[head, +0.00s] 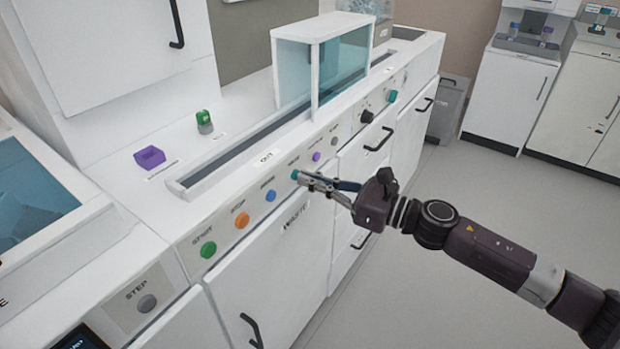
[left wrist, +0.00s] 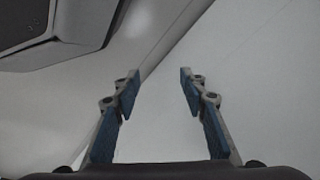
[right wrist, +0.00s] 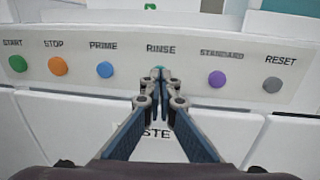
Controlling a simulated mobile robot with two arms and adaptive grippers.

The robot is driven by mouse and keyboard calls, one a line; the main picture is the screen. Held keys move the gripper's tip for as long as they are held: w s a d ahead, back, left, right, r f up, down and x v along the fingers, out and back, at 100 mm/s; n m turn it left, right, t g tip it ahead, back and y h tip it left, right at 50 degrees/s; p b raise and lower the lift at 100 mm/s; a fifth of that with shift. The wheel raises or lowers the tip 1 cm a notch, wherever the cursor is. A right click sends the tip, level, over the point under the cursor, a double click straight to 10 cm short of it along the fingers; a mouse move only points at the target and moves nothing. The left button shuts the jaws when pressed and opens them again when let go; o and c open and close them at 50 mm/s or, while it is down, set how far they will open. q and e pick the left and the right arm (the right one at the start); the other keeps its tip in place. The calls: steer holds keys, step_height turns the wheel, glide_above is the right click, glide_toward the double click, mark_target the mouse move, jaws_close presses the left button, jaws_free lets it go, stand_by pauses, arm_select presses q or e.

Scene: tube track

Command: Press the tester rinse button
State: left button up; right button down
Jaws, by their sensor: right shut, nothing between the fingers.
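The rinse button (head: 295,174) is teal and sits on the front panel between the blue prime button (head: 270,195) and the purple standard button (head: 316,156). In the right wrist view the rinse button (right wrist: 157,71) is mostly hidden behind my fingertips, under the label RINSE. My right gripper (head: 303,178) is shut and empty, its tips at the button. I cannot tell whether they touch it or whether it is pushed in. It also fills the middle of the right wrist view (right wrist: 161,77). My left gripper (left wrist: 160,78) is open and empty, and is outside the head view.
The panel also has a green start button (right wrist: 17,63), an orange stop button (right wrist: 57,66) and a grey reset button (right wrist: 272,85). A black knob (head: 367,116) lies farther right. A purple holder (head: 149,157) and a green-capped item (head: 204,121) stand on the counter.

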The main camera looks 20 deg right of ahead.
arm_select(q)
steer(key=shift+s+f, duration=0.45)
steer(key=shift+f, duration=0.25)
arm_select(e)
steer(key=shift+w+a+r, duration=0.15)
steer(key=shift+w+a, duration=0.2)
steer(key=shift+w, duration=0.2)
steer(key=v, duration=0.8)
steer(key=shift+f, duration=0.2)
steer(key=shift+s, duration=0.1)
